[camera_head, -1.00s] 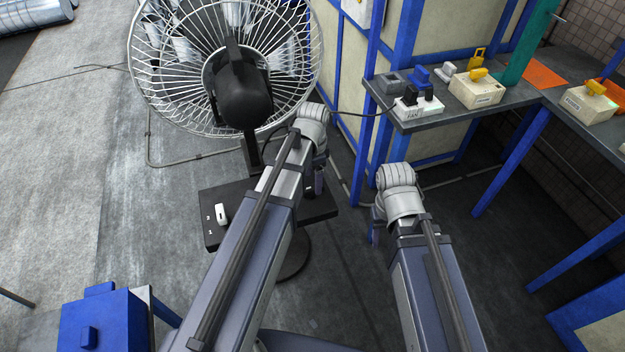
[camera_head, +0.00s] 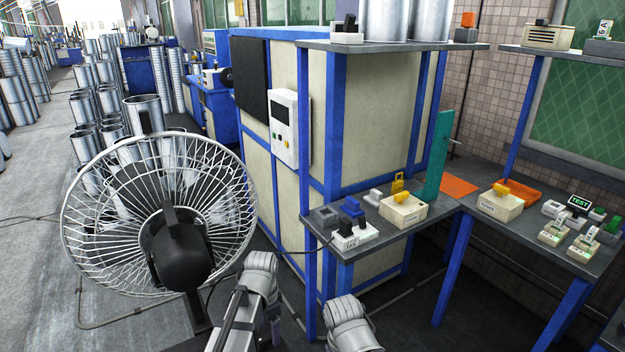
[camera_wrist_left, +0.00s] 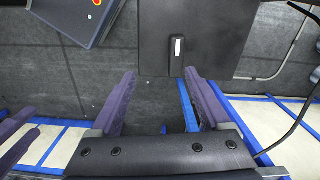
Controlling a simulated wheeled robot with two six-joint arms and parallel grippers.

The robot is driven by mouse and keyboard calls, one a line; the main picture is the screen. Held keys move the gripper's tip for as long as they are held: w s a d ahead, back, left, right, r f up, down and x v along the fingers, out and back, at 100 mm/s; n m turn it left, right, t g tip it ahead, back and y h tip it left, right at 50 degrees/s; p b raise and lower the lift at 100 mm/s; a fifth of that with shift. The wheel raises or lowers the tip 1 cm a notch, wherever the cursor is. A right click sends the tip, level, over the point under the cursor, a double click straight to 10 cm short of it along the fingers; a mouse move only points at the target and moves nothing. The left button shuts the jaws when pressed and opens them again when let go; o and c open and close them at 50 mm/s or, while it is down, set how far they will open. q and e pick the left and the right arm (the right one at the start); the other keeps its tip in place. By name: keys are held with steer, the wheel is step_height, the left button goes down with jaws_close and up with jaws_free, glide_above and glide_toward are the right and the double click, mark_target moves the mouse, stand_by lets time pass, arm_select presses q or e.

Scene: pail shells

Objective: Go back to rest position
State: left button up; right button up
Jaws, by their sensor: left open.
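My left gripper (camera_wrist_left: 160,75) shows in the left wrist view with its two purple fingers spread apart and nothing between them. In the head view, my left arm comes up from the bottom, and the gripper (camera_head: 275,332) hangs partly hidden beside the grey wrist, just right of the fan. My right arm's wrist (camera_head: 352,326) shows at the bottom, right of it; its gripper is out of sight there. Purple finger parts (camera_wrist_left: 20,135) at the left edge of the left wrist view look like my right gripper, cut off, so its opening is unclear.
A wire-cage fan (camera_head: 225,235) stands close by on the left; its black base (camera_wrist_left: 215,55) lies below my left gripper. A cabinet with blue posts (camera_head: 315,130) and a grey bench (camera_head: 405,228) with switches and sockets stand ahead. Open floor (camera_head: 40,200) is at the left.

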arm_select(q)
steer(key=s+d+n+y, duration=0.1)
steer(key=s+d+n, duration=0.4)
steer(key=s+d, duration=0.3)
steer(key=s, duration=0.4)
steer(key=shift+s+d+n, duration=0.2)
steer(key=shift+s+n, duration=0.05)
steer(key=shift+n, duration=0.05)
